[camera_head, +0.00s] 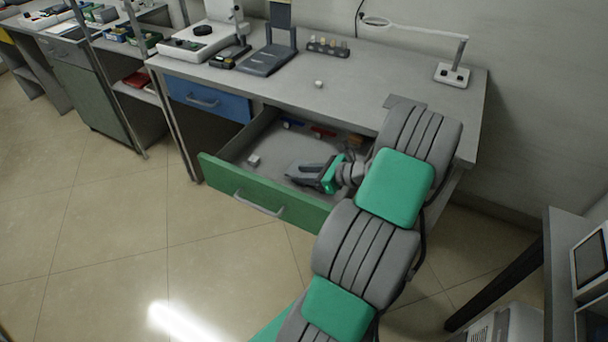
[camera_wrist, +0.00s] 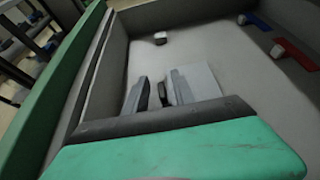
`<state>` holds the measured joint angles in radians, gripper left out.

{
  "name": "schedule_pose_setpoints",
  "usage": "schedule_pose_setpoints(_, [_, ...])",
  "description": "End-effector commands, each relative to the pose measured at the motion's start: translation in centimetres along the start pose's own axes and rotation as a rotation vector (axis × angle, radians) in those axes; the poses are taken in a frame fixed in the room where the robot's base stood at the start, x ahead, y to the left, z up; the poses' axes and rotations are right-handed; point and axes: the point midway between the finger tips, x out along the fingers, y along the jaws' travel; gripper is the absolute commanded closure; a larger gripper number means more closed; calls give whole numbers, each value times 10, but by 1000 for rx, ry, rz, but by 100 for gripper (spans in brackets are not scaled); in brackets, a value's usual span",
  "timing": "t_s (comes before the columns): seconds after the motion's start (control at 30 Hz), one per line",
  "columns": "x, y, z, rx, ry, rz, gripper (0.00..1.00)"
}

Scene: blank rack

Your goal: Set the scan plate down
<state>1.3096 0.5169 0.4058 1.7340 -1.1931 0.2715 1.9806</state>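A flat pale grey plate (camera_wrist: 203,80), which looks like the scan plate, shows in the wrist view just right of my gripper's right finger. It appears to lie on the drawer floor, though contact with the finger is unclear. My gripper (camera_head: 303,172) is inside the open drawer (camera_head: 268,193), low over its floor, with its fingers pointing left in the head view. In the wrist view the fingers of my gripper (camera_wrist: 157,92) stand apart with a narrow gap, and I see no plate between them. The plate cannot be made out clearly in the head view.
The drawer also holds a small white block (camera_wrist: 160,38), a blue item (camera_wrist: 258,22) and a red item (camera_wrist: 296,54). On the desk (camera_head: 350,80) stand a tube rack (camera_head: 328,47), a grey stand (camera_head: 268,58) and a ring lamp (camera_head: 452,74). The desk's front middle is mostly clear.

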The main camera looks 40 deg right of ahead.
Motion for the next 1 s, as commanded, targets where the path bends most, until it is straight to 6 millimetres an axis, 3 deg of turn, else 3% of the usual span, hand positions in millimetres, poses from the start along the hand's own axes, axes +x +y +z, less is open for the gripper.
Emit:
schedule_pose_setpoints(0.4, [-99,-1,6,1,0,-5,68])
schedule_pose_setpoints(0.5, [-114,-1,6,0,0,-3,68])
schedule_pose_setpoints(0.63, [-123,0,5,0,0,-1,68])
schedule_pose_setpoints(1.0, [-123,0,5,-1,0,0,68])
